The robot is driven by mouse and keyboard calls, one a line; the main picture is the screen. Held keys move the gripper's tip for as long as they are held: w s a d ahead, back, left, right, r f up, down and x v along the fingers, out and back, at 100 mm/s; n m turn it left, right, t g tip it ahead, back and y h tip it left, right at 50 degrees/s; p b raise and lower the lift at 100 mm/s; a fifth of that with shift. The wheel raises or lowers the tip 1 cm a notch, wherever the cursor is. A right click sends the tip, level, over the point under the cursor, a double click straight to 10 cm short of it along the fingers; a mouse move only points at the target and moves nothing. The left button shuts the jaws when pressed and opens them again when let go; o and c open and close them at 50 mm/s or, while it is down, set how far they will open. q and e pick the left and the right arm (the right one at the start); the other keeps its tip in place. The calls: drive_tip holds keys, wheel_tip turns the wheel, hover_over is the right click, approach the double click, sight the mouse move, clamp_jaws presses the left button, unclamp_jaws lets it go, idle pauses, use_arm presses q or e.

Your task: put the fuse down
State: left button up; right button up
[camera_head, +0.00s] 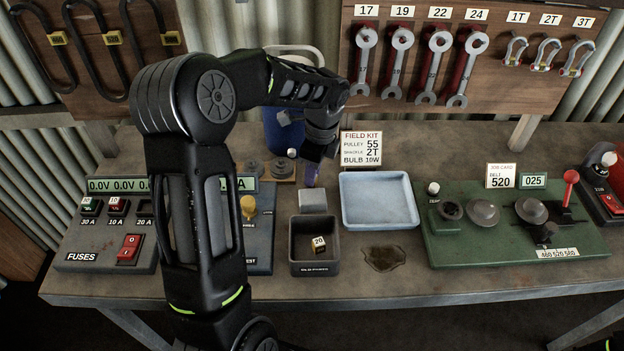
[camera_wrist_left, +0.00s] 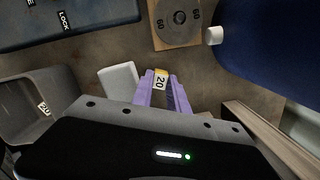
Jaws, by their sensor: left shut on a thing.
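My left gripper (camera_head: 312,178) has purple fingers and is over the bench, behind the dark old parts box (camera_head: 314,270). In the left wrist view the gripper (camera_wrist_left: 162,88) is shut on a fuse (camera_wrist_left: 160,80) with a yellow top and a white label reading 20. In the head view this held fuse cannot be made out. Another fuse (camera_head: 319,245) marked 20 lies inside the old parts box; it also shows in the left wrist view (camera_wrist_left: 44,108). The fuse panel (camera_head: 105,235) is at the left, its right side partly hidden by my arm.
A grey block (camera_head: 313,200) stands just behind the box. A blue tray (camera_head: 380,225) is empty to the right, with a field kit card (camera_head: 361,147) behind it. A dark stain (camera_head: 384,258) lies before the tray. A blue container (camera_head: 285,130) is behind my gripper.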

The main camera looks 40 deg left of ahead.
use_arm(q)
clamp_jaws()
wheel_tip(320, 180, up, 10)
drive_tip(key=b, duration=0.1)
drive_tip(key=shift+b, duration=0.3)
idle(0.8)
